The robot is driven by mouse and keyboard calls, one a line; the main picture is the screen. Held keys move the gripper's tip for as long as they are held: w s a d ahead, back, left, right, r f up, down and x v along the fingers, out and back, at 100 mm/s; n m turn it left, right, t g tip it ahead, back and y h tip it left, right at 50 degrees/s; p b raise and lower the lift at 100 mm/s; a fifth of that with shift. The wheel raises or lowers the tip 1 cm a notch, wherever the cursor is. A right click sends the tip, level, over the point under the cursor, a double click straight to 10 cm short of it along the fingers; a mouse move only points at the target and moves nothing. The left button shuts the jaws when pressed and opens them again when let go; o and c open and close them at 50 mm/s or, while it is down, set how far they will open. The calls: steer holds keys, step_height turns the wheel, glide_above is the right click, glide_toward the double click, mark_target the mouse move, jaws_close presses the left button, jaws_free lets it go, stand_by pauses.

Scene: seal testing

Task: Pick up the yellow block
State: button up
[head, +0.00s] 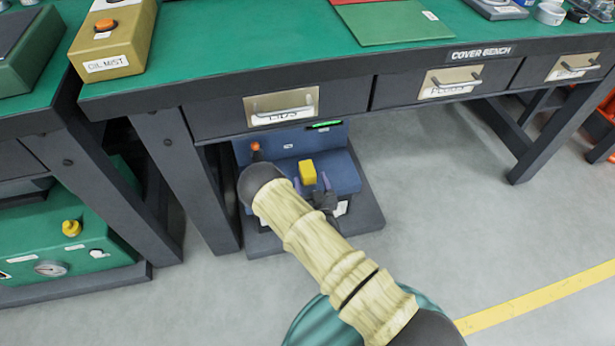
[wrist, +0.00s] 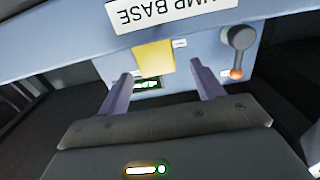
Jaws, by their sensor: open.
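The yellow block (head: 307,172) sits on the blue machine (head: 347,175) under the bench in the head view. In the wrist view the yellow block (wrist: 154,58) shows just beyond my gripper (wrist: 164,83), roughly midway between the two purple-grey fingers. The gripper is open and empty, with the fingers spread wide. In the head view my gripper (head: 311,188) is close beside the block on its near side. Whether a finger touches the block cannot be told. My arm covers part of the machine.
The bench drawers (head: 282,106) overhang the machine closely. A bench leg (head: 190,185) stands to its left. A small lever with an orange tip (wrist: 237,50) sticks out beside the block. Open grey floor (head: 440,220) lies to the right.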

mark_target(306, 164)
steer(key=shift+x, duration=1.15)
steer(key=shift+w+a+f+b, duration=0.15)
steer(key=shift+w+b, duration=0.35)
steer(key=shift+b, duration=0.25)
steer(key=b+x, duration=0.2)
steer(key=x, duration=0.1)
steer(key=shift+w+b, duration=0.35)
steer(key=shift+w, duration=0.25)
